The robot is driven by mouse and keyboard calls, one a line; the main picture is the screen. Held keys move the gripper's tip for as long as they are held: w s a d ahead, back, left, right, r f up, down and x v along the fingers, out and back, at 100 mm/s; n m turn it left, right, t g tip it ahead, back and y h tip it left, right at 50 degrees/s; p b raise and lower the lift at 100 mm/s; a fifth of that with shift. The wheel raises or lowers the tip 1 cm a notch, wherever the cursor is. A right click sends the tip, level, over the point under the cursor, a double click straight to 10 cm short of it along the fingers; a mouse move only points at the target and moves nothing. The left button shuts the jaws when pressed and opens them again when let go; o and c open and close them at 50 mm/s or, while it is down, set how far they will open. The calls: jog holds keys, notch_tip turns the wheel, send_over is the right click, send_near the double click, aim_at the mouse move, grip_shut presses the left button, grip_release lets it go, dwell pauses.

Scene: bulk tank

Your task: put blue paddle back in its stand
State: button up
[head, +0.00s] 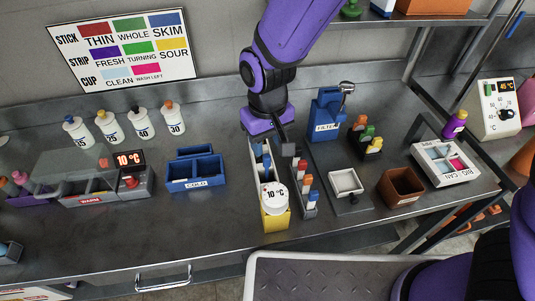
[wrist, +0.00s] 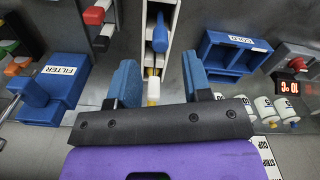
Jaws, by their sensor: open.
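A blue paddle-like piece (head: 267,160) stands in a long narrow white holder (head: 254,152) with a yellow front; I cannot tell whether this holder is its stand. In the wrist view the blue piece (wrist: 160,36) shows inside the white-walled holder (wrist: 176,20), with a small white and yellow tip below it. My gripper (wrist: 160,80) is open, its two blue fingers apart on either side of the holder's line, with nothing between them that I can see held. In the head view my gripper (head: 284,146) is above the holder's back part and partly hides it.
The blue COLD bin (head: 196,172) is left. Bare counter lies front left.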

jog(key=shift+r, duration=2.3)
jog(key=w+d+r+m+t+y, duration=0.1)
jog(key=d+r+m+t+y, duration=0.15)
jog(key=d+r, duration=1.25)
jog(key=s+d+r+m+t+h, duration=0.1)
jog(key=s+d+r+m, duration=0.1)
jog(key=s+d, duration=0.4)
jog(key=s+d+r+m+t+h, duration=0.1)
jog(key=s+d, duration=0.4)
jog(key=d, duration=0.7)
notch_tip(320, 180, up, 3)
jog(key=shift+s+f+m+t, duration=0.2)
jog(key=shift+s+m+t, duration=0.2)
jog(key=shift+m, duration=0.15)
jog(key=shift+a+h, duration=0.1)
jog(key=shift+h, duration=0.15)
